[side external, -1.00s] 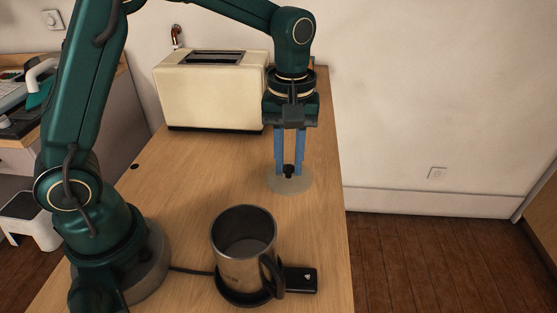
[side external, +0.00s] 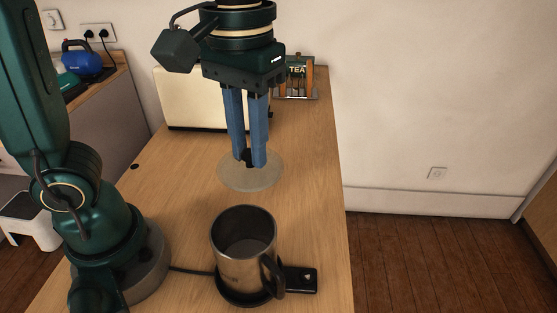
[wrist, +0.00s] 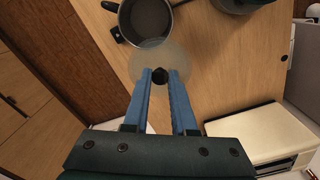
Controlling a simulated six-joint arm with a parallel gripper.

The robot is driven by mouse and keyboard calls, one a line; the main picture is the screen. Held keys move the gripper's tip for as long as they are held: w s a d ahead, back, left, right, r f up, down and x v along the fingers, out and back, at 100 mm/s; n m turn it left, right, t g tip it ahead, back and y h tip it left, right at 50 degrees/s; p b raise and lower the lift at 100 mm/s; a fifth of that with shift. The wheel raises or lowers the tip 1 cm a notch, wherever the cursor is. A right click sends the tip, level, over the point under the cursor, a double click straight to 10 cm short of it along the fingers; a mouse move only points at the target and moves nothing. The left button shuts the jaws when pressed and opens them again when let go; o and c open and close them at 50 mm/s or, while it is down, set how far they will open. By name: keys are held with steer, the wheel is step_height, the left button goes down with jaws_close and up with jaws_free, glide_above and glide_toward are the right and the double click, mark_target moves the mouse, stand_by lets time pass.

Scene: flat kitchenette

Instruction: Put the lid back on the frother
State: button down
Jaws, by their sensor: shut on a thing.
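The frother (side external: 232,262) is a steel jug with a black handle, standing upright and open-topped on its black base near the front of the counter. It also shows in the wrist view (wrist: 150,18) at the top. The lid (side external: 236,182) is a clear round disc with a black knob. My gripper (side external: 250,162) is shut on the knob and holds the lid roughly level in the air, behind and above the frother in the side view. In the wrist view, the lid (wrist: 142,62) slightly overlaps the frother's near rim.
A cream toaster (side external: 180,100) stands at the back of the counter, with a tea rack (side external: 297,78) beside it. A black control panel (side external: 302,280) juts from the frother's base. The wooden counter (side external: 315,190) is clear around the frother's right and back.

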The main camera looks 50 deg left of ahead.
steer(key=s+d+r+m, duration=0.3)
steer(key=s+d, duration=0.1)
step_height(320, 180, down, 7)
steer(key=shift+s, duration=0.2)
stand_by(0.5)
steer(key=shift+f, duration=0.1)
stand_by(1.9)
steer(key=shift+c, duration=0.8)
jaws_free()
step_height(320, 180, up, 7)
stand_by(0.9)
